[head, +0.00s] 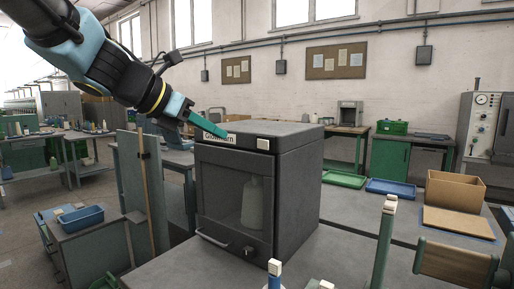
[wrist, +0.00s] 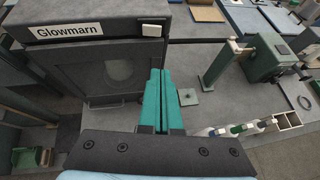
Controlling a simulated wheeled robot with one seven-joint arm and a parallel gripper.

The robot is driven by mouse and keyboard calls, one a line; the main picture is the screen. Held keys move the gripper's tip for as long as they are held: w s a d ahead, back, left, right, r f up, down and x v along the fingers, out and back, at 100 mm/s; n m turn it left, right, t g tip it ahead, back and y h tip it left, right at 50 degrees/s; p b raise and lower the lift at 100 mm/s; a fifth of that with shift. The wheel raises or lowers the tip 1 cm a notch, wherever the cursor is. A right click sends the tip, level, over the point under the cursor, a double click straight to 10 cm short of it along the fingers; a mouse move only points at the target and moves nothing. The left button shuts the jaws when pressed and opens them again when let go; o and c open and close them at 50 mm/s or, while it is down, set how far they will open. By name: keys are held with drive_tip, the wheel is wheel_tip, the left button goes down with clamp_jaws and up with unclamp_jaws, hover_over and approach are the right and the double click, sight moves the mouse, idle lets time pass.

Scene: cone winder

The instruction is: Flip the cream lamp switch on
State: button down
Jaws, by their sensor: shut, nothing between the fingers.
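The dark grey lamp cabinet (head: 297,185) stands on the bench with a white "Glowmarn" label on its front top strip. The cream lamp switch (head: 263,143) is a small rectangular rocker at the right end of that strip. In the wrist view the switch (wrist: 152,30) lies just above my fingertips, with a gap between. My gripper (head: 212,129) is shut and empty, in front of the label at the left of the switch in the head view. Its teal fingers (wrist: 161,75) lie together in the wrist view. I cannot tell the rocker's tilt.
The cabinet's glass door is closed with a pale bottle inside (head: 252,203). A handle (head: 213,238) and small knob sit low on the front. A green post (head: 383,245) stands at the right front. A cardboard box (head: 455,190) and a blue tray (head: 391,187) are farther right.

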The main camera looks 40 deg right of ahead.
drive_tip(key=shift+d, duration=0.1)
drive_tip(key=p, duration=0.2)
approach(263, 144)
drive_tip(key=s+d+f, duration=0.1)
drive_tip(key=d+f, duration=0.3)
drive_tip(key=f, duration=0.1)
drive_tip(key=shift+s+d+r, duration=0.1)
drive_tip(key=shift+d, duration=0.75)
